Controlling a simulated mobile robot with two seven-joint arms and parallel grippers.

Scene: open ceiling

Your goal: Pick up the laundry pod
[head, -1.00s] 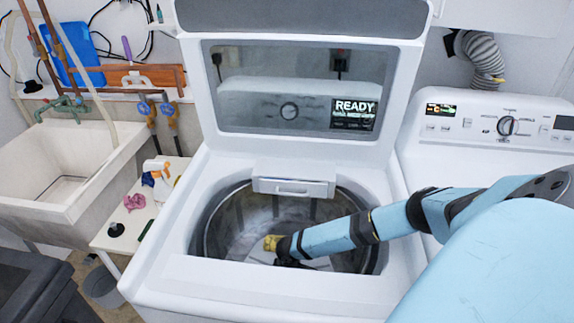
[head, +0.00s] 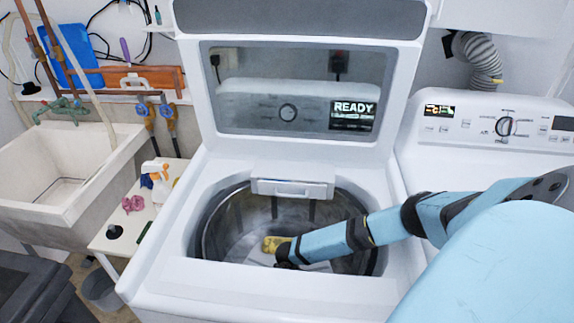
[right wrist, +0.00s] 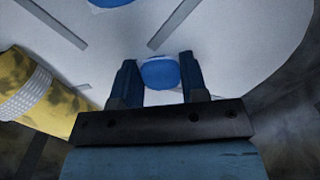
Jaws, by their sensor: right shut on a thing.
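The laundry pod appears to be a small rounded blue thing (right wrist: 160,72) in the right wrist view, between my two fingers. My right gripper (right wrist: 157,82) is shut on it, low inside the washer drum. In the head view my right gripper (head: 285,256) reaches into the open washer drum (head: 222,215) from the right; the pod cannot be made out there. My left gripper is not in view.
A yellow thing (head: 275,242) lies in the drum beside my right gripper; it shows at left in the wrist view (right wrist: 30,92). Another blue thing (right wrist: 112,3) is at its top edge. The washer lid (head: 300,90) is open. A sink (head: 65,175) stands at left.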

